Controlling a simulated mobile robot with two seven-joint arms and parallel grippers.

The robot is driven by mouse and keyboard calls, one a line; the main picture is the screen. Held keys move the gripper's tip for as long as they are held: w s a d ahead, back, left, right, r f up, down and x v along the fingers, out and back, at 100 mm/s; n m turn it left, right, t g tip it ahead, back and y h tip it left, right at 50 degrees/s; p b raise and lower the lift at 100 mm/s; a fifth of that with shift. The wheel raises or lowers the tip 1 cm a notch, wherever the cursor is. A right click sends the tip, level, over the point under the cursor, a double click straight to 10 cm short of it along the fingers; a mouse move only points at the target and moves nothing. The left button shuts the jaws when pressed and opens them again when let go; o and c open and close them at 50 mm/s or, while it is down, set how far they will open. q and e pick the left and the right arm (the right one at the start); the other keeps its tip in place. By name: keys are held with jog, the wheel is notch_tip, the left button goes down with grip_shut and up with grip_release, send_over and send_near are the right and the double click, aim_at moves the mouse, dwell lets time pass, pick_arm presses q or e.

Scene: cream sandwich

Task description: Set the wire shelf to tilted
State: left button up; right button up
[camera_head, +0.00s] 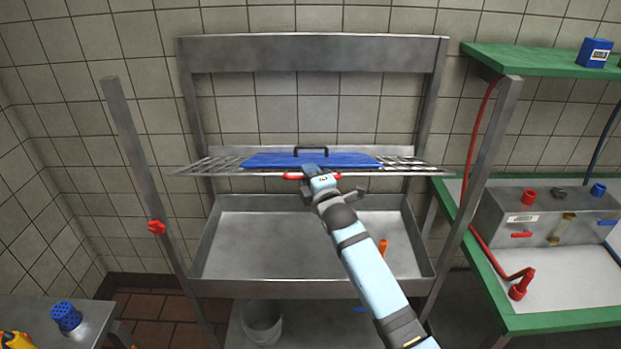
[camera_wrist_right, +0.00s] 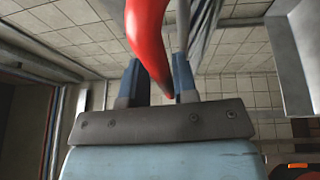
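The wire shelf (camera_head: 222,166) is a metal grid set across the steel rack above the sink, and it looks about level. A blue panel with a dark handle (camera_head: 310,160) lies on it. My right gripper (camera_head: 318,178) is at the red handle (camera_head: 293,176) on the middle of the shelf's front edge. In the right wrist view the red handle (camera_wrist_right: 148,35) passes between the two blue fingers (camera_wrist_right: 158,88). Whether the fingers press on it is unclear. My left gripper is not in view.
A steel sink (camera_head: 255,245) is below the shelf, with an orange item (camera_head: 383,246) in it. A red knob (camera_head: 156,227) is on the left post. A green-edged bench (camera_head: 560,322) with a metal box stands right. A grey bucket (camera_head: 262,322) is below the sink.

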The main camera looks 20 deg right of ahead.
jog(key=shift+o, duration=1.1)
jog(key=shift+r, duration=0.4)
jog(key=shift+f, duration=0.15)
jog(key=shift+f, duration=0.1)
jog(key=s+d+b, duration=0.1)
jog(key=s+b, duration=0.1)
jog(key=s, duration=1.1)
jog(key=shift+s+d+f, duration=0.25)
jog(key=shift+s+f, duration=0.15)
jog(key=shift+f, duration=0.15)
jog(key=s+a+f+m+g+y+p, duration=0.1)
jog(key=s+f+m+g, duration=0.6)
jog(key=s+f+m, duration=0.9)
jog(key=s+f, duration=1)
jog(key=s, duration=0.2)
jog(key=shift+s+a+f+m+g+p, duration=0.15)
jog(key=shift+a+f+m+g+p, duration=0.05)
jog(key=shift+a+m+g+p, duration=0.1)
